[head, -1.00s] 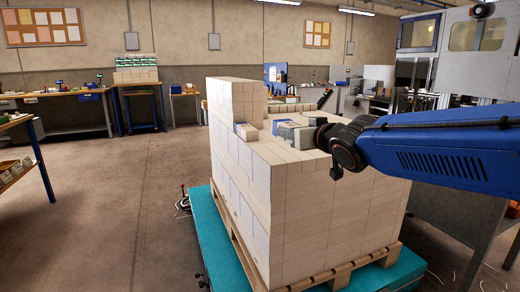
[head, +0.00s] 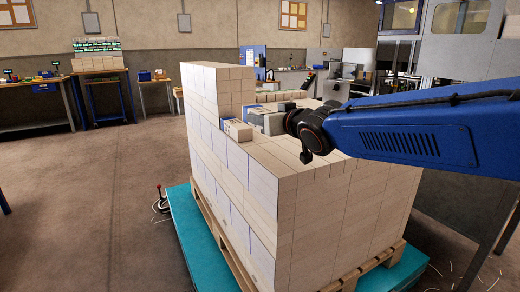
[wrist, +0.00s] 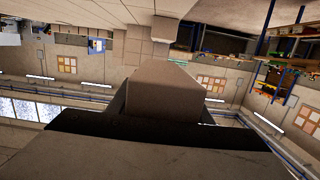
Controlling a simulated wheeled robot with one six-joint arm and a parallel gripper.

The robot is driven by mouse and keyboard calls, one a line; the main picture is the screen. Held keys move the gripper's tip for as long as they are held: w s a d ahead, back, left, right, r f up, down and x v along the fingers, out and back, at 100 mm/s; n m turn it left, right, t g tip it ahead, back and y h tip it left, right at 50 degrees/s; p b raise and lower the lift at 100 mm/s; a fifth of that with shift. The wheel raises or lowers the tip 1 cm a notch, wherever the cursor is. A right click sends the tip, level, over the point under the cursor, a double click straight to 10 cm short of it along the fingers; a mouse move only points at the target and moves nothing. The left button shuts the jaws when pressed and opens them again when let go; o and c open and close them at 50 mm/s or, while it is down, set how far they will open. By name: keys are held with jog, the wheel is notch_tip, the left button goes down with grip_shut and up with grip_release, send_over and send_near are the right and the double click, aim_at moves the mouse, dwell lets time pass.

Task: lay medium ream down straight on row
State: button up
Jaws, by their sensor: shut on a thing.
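The medium ream (wrist: 160,88) shows as a plain block in the middle of the wrist view, with my gripper shut on it. In the head view my gripper (head: 258,115) is above the top of the stack, and its body and wrist hide most of the held ream. A single pale ream (head: 237,130) lies on the stack's top by the left edge, just left of my gripper. I cannot tell whether the held ream touches the row beneath or beside it.
The tall stack of reams (head: 330,215) stands on a wooden pallet (head: 235,250) over a teal base (head: 185,230). A higher block of reams (head: 222,85) rises at its back left. The front top surface (head: 285,160) is bare. Workbenches line the back wall.

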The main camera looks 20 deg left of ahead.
aim_at(264, 156)
jog(key=shift+f, duration=4.45)
jog(key=o, duration=1.4)
jog(key=shift+f, duration=0.1)
jog(key=shift+c, duration=0.2)
jog(key=v, duration=1.2)
